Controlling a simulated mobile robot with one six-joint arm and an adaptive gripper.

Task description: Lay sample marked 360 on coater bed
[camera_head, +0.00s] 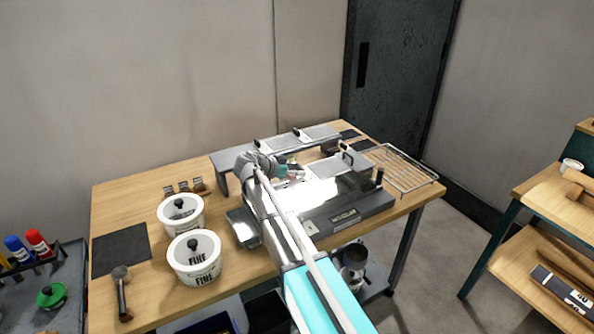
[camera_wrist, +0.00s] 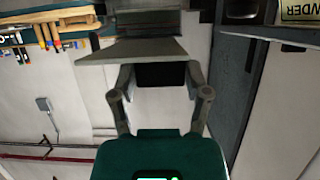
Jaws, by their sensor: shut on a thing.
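The coater (camera_head: 345,215) is a grey metal machine on the wooden table, with a pale, glossy flat bed (camera_head: 322,193). My gripper (camera_head: 290,171) is over the machine's left middle part. In the wrist view my gripper (camera_wrist: 157,95) is shut on a flat grey piece (camera_wrist: 130,51) with a dark block below it, between the fingers. No mark 360 can be read on it, so I cannot tell which sample it is. In the head view the held piece is small and hard to make out. My arm hides the left part of the coater.
Two white lidded tubs (camera_head: 194,257) and a dark mat (camera_head: 121,249) are at the table's left. A handled tool (camera_head: 122,292) lies at the front. A wire rack (camera_head: 402,168) is at the right end. A second wooden shelf unit (camera_head: 545,200) stands further right.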

